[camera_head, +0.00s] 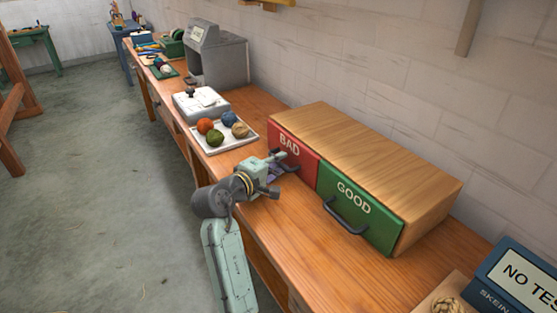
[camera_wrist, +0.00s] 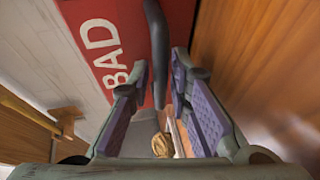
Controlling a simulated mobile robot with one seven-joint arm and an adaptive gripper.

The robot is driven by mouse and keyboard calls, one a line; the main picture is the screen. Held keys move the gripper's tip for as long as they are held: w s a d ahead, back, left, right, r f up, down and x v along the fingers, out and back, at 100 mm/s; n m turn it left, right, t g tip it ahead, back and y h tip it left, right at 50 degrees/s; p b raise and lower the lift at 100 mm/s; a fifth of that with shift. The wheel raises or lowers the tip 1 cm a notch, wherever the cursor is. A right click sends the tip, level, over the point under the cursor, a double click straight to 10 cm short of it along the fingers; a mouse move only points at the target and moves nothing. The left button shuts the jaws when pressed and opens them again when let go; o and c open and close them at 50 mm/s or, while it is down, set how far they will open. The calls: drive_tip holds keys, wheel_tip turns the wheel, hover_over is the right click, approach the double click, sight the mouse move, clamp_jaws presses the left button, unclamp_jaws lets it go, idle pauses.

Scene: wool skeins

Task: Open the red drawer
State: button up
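The red drawer (camera_head: 292,143), marked BAD, is in the left half of the wooden cabinet, its front about level with the green one, so it looks shut. Its red front also fills the upper part of the wrist view (camera_wrist: 132,22). Its dark handle (camera_wrist: 157,50) runs between my two fingers, with gaps visible on both sides. My gripper (camera_head: 283,163) is open at the red front; in the wrist view its purple-padded fingers (camera_wrist: 160,72) stand apart, one on each side of the handle. In the head view my gripper partly hides the handle.
The green drawer (camera_head: 358,210), marked GOOD, with its own handle (camera_head: 345,216), is just right. A white tray (camera_head: 213,147) with several wool balls and a pale box (camera_head: 200,105) stand to the left. The bench top (camera_head: 300,226) in front of the green drawer is clear.

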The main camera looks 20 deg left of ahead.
drive_tip(key=shift+w, duration=0.25)
clamp_jaws()
idle(0.6)
